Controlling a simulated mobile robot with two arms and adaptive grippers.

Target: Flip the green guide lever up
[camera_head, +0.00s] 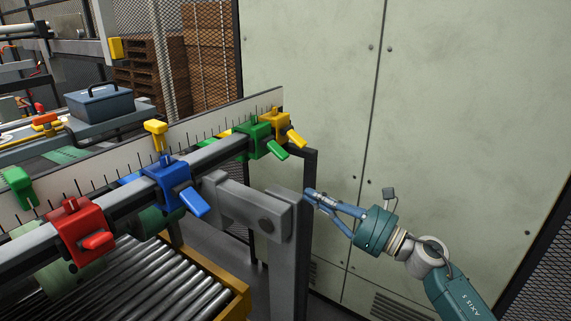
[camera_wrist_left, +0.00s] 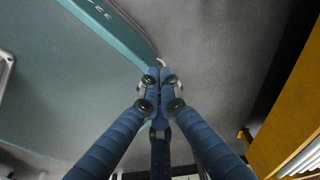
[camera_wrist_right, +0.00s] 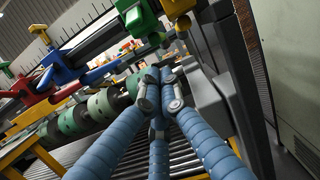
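The green clamp (camera_head: 252,138) sits on the grey rail, with its green lever (camera_head: 277,152) slanting down to the right. In the right wrist view the green clamp (camera_wrist_right: 140,18) is at the top, above my fingers. My right gripper (camera_head: 310,194) is to the right of and below the green lever, apart from it, its fingers drawn together and empty. These fingers also meet in the right wrist view (camera_wrist_right: 161,86). My left gripper (camera_wrist_left: 160,86) shows only in the left wrist view, its fingers together with nothing seen between them.
Yellow (camera_head: 276,124), blue (camera_head: 167,183) and red (camera_head: 82,232) clamps share the rail; their levers stick out to the right. A grey post (camera_head: 289,255) stands between my right gripper and the roller bed (camera_head: 165,285). A pale cabinet wall (camera_head: 450,110) is behind my right arm.

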